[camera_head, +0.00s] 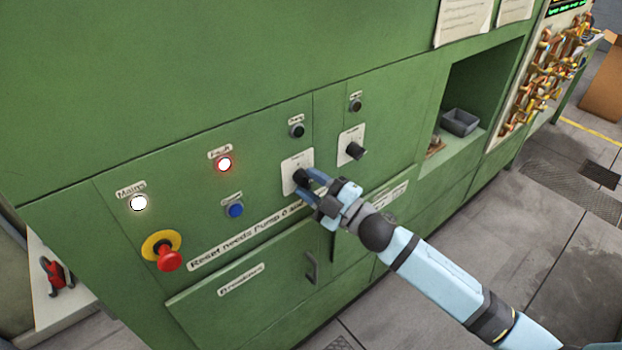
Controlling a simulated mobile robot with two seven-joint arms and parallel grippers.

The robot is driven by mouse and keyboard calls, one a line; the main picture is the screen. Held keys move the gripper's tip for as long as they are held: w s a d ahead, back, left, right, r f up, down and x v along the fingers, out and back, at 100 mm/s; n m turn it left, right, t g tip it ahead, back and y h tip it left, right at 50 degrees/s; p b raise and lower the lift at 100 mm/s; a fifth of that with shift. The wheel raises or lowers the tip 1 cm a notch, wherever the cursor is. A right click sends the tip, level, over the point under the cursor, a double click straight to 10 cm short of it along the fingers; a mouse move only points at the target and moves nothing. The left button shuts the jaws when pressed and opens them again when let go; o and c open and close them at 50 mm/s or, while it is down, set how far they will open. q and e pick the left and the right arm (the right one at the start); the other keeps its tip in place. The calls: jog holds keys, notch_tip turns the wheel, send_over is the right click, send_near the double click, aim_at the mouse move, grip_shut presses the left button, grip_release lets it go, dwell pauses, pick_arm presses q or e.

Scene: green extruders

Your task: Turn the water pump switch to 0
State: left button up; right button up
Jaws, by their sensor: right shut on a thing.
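A black rotary switch (299,177) on a white plate (297,160) sits on the green cabinet front, above the words "Reset needs Pump 0". My right gripper (310,181) comes in from the lower right and is shut on this switch's knob. The gripper hides part of the knob and the lower plate, and the plate's marks are too small to read. A second black rotary switch (355,151) on its own white plate is to the right, untouched. My left gripper is not in view.
A door handle (311,268) sticks out below. An alcove holds a grey tray (459,122).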

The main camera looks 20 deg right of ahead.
jog(key=shift+n, duration=0.4)
jog(key=o, duration=0.9)
jog(key=shift+s+d+f, duration=0.25)
jog(key=shift+s, duration=0.1)
jog(key=b+v, duration=0.3)
jog(key=v, duration=0.9)
jog(key=shift+s+d, duration=0.3)
